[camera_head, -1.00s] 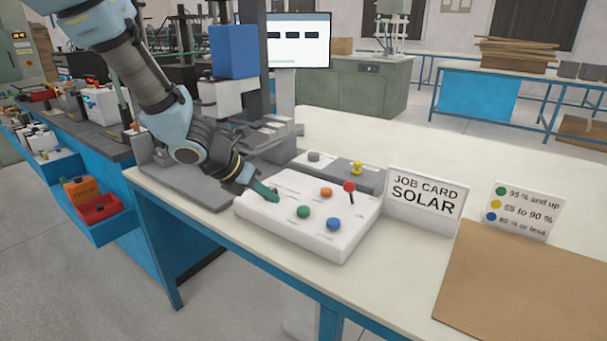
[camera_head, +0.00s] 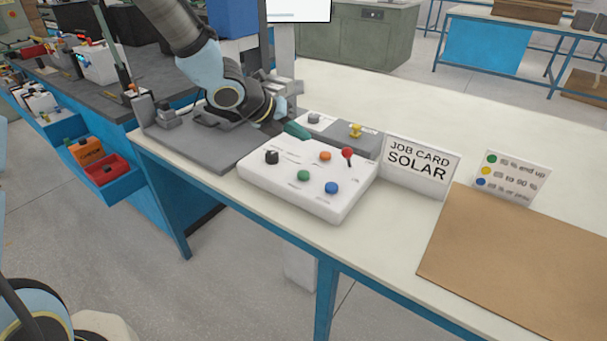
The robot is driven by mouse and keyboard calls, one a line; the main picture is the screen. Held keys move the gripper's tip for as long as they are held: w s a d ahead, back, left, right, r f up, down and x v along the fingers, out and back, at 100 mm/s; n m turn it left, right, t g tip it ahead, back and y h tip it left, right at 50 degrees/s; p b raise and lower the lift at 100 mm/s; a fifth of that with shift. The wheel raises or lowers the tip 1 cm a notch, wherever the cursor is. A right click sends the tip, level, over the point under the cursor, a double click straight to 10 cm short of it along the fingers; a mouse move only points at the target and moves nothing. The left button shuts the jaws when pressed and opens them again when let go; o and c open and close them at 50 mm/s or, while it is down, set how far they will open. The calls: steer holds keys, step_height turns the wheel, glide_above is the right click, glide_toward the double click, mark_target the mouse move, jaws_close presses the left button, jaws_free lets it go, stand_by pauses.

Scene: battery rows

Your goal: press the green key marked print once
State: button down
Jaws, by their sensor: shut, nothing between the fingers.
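The white control box (camera_head: 312,204) lies on the pale bench. A round green key (camera_head: 303,175) sits on its top, near the front middle; the print beside it is too small to read. My gripper (camera_head: 298,130) has teal fingertips, shut and empty. It is over the far edge of the box, behind the green key and apart from it in the picture. Its exact height is hard to tell.
Close to the green key are a black knob (camera_head: 271,157), an orange key (camera_head: 325,156), a blue key (camera_head: 331,188) and a red-topped lever (camera_head: 347,154). A grey unit with a yellow knob (camera_head: 355,131) stands behind. The job card (camera_head: 416,167) stands at right.

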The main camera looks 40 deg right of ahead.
mark_target(300, 176)
step_height(300, 176, down, 8)
steer(key=b, duration=0.7)
steer(key=shift+f, duration=0.15)
stand_by(1.5)
steer(key=shift+f+b, duration=0.45)
steer(key=shift+b, duration=0.15)
steer(key=shift+f+b, duration=0.5)
stand_by(0.5)
steer(key=shift+r, duration=0.15)
steer(key=shift+r+p, duration=0.85)
step_height(300, 176, up, 5)
steer(key=p, duration=0.4)
